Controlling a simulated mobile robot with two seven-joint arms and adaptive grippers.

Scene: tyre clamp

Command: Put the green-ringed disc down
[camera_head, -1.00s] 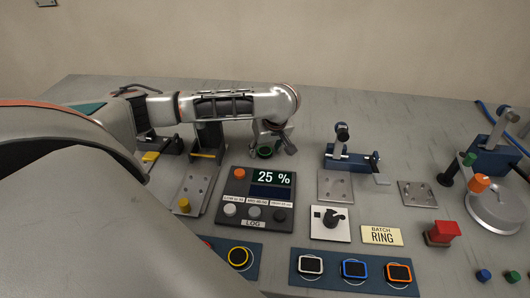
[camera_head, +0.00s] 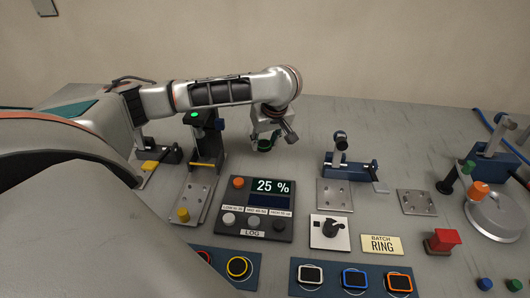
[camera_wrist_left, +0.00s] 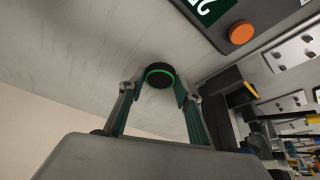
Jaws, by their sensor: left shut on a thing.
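The green-ringed disc (camera_head: 264,145) is a small dark disc with a green ring around its edge. My left gripper (camera_head: 266,139) is shut on it, behind the panel with the 25 % display. In the left wrist view the disc (camera_wrist_left: 160,75) sits between the two fingertips (camera_wrist_left: 158,84), its green rim facing the camera. I cannot tell whether it touches the table or hangs just above it. My right gripper is not in view.
The control panel (camera_head: 254,235) with knobs lies in front of the gripper. A post (camera_head: 205,140) with a green light stands left, and a blue clamp (camera_head: 350,168) stands right. The grey table (camera_head: 310,125) is bare around and behind the disc.

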